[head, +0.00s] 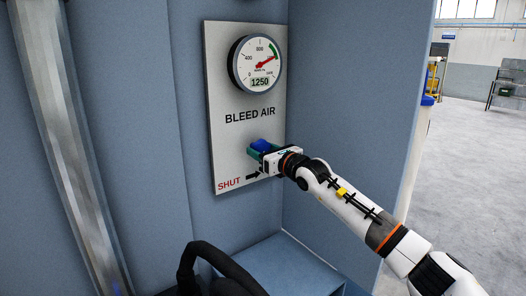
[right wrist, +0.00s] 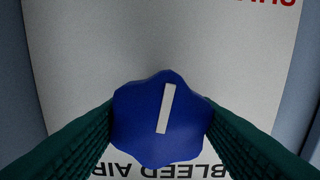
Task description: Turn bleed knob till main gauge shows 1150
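The main gauge (head: 256,64) is round and white with a red needle and a green arc, and its display reads 1250. It sits on a grey panel (head: 224,98) lettered BLEED AIR. The blue bleed knob (head: 262,146) is below that lettering. In the right wrist view the knob (right wrist: 150,135) is lobed, with a white bar tilted slightly from vertical. My right gripper (head: 262,153) is at the knob. Its green fingers lie on both sides of the knob and appear to touch it. My left gripper is not in view.
Red SHUT lettering and a black arrow (head: 253,176) are low on the panel. Blue-grey walls stand on both sides of the panel. A blue-grey ledge (head: 290,262) lies below. Open floor and a shelf (head: 508,85) show at the far right.

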